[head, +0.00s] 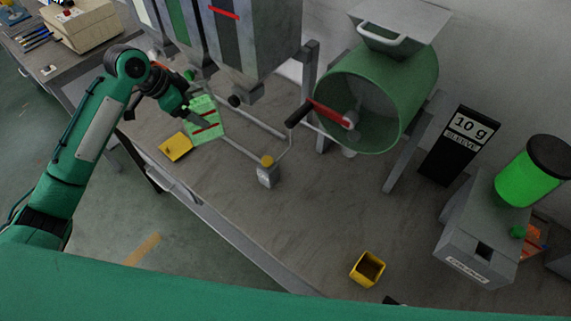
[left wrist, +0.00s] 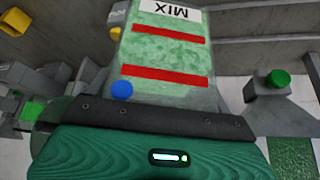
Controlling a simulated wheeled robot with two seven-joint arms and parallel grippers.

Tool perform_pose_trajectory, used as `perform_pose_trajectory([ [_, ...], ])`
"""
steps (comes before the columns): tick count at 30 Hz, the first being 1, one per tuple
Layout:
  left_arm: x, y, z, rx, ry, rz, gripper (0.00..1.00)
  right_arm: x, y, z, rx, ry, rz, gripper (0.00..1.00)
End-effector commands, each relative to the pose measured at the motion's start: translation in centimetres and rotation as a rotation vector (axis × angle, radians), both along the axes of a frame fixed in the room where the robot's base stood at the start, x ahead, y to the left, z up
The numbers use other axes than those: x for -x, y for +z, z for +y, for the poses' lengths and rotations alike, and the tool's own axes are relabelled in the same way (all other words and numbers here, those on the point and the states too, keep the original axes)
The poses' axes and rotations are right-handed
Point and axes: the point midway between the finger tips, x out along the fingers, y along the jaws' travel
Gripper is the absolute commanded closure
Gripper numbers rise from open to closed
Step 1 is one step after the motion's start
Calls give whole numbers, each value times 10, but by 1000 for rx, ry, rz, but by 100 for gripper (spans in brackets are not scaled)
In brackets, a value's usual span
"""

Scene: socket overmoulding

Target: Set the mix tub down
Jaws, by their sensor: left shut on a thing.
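The mix tub (head: 206,122) is a translucent green tub with red bands, under the hoppers in the head view. In the left wrist view the tub (left wrist: 165,55) fills the upper middle, with its MIX label upside down and a blue dot near the jaw. My left gripper (head: 190,109) is shut on the tub's near edge; its dark jaw (left wrist: 150,118) crosses the tub in the left wrist view. Whether the tub's base touches the bench is hard to tell. My right gripper is not in view.
A flat yellow piece (head: 176,147) lies beside the tub. Grey hoppers (head: 250,45) stand behind it. A grey block with a yellow knob (head: 267,175) and a green drum (head: 385,95) are to the right. A yellow cup (head: 368,269) stands near the front. The middle of the bench (head: 290,220) is clear.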

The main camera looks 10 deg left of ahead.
Motion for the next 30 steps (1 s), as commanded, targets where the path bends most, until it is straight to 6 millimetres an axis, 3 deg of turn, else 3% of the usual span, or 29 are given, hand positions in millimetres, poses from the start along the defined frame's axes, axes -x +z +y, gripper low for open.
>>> perform_pose_trajectory([
  [4, 0, -2, 0, 1, 0, -1, 60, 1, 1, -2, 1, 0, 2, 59],
  [7, 0, -14, 0, 1, 2, 2, 60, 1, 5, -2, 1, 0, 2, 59],
  [21, 0, -130, -1, 2, 4, 1, 60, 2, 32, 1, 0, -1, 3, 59],
  [24, 0, -148, 0, 1, 3, 0, 60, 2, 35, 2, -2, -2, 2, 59],
  [30, 0, -163, 0, 0, 2, -3, 60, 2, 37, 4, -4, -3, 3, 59],
])
